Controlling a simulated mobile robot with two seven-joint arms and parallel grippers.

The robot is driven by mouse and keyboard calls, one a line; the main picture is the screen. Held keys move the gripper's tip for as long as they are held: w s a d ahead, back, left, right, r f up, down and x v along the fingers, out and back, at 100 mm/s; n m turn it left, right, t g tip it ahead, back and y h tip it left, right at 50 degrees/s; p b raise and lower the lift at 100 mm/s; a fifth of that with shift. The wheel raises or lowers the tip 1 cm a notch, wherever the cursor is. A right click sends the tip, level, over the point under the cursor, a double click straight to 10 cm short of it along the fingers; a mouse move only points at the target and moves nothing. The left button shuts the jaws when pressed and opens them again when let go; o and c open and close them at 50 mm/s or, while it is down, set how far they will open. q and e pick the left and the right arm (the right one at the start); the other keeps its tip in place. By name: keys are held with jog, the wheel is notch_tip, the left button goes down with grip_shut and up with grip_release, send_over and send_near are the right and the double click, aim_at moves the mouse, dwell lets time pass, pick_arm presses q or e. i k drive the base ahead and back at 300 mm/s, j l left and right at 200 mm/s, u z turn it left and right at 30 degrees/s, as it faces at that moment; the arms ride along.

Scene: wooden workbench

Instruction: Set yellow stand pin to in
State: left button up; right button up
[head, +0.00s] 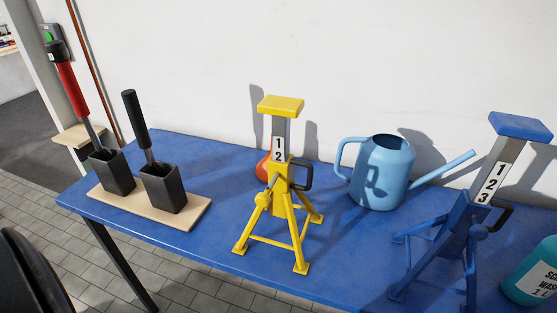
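The yellow stand (293,225) stands upright on the blue bench top, near the middle of the head view. Its grey post (279,137) carries a white label with 1 and 2 showing, under a yellow top plate (281,106). A dark loop-shaped handle (305,175) sticks out at the right of the collar. A short grey rod and a yellow knob (263,197) show at its front left. I cannot tell which part is the pin or whether it is in or out. Neither of my grippers is in view.
A blue stand (459,235) labelled 1, 2, 3 and a teal bottle (536,272) are at right. A blue watering can (383,176) and a partly hidden orange-red object (262,168) are behind. Dark holders with handled tools occupy a wooden board (187,226) at left. The bench front left is clear.

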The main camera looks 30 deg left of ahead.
aim_at(263, 200)
jog(key=j+u, duration=0.15)
jog(key=u, duration=0.35)
jog(key=j+u, duration=0.15)
jog(key=u, duration=0.3)
